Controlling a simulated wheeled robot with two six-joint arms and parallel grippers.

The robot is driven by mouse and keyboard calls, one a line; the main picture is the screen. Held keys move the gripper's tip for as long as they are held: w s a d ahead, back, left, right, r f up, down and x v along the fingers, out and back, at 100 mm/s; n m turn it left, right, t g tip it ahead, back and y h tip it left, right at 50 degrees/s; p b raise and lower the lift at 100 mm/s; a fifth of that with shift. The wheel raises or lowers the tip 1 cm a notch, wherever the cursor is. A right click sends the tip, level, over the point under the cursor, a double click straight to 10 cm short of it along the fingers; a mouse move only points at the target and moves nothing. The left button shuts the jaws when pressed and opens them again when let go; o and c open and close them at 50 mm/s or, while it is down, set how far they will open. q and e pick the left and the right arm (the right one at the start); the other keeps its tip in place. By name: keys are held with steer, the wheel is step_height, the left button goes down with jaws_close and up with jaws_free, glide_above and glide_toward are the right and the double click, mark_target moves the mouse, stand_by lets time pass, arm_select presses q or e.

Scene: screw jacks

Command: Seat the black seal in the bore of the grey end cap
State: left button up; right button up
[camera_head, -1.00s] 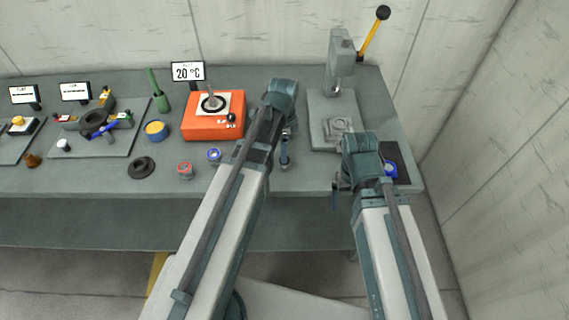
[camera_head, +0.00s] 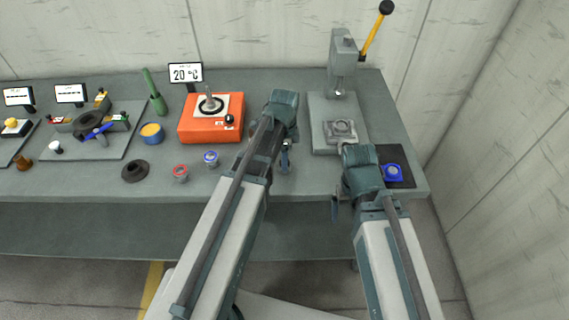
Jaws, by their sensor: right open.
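A grey end cap (camera_head: 341,128), square with a round opening, appears to sit on the press base. I cannot tell the black seal for certain. A black round flanged piece (camera_head: 135,170) lies on the bench at the left, and a dark ring (camera_head: 211,106) sits around the spindle on the orange unit. My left gripper (camera_head: 286,160) points down over the bench, left of the press base; its jaws are too small and hidden to read. My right gripper (camera_head: 335,208) is open by the bench's front edge, left of the black mat. The bore's inside is unclear.
The press (camera_head: 342,70) with its yellow lever stands at the back right. A blue round piece (camera_head: 392,172) lies on a black mat (camera_head: 408,180). The orange unit (camera_head: 196,131), a red-rimmed pot (camera_head: 180,172) and a blue-rimmed pot (camera_head: 211,158) stand to the left. Bare bench lies around the pots.

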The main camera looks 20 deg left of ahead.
arm_select(q)
jaws_close()
steer(key=shift+r, duration=0.1)
steer(key=shift+r+p, duration=0.9)
steer(key=shift+p, duration=0.05)
step_height(320, 180, up, 2)
steer(key=shift+r+p, duration=0.1)
steer(key=shift+p, duration=0.95)
steer(key=s+d+p, duration=0.1)
steer(key=s+d, duration=0.9)
steer(key=s, duration=0.2)
steer(key=shift+s+r, duration=0.15)
steer(key=shift+r, duration=0.3)
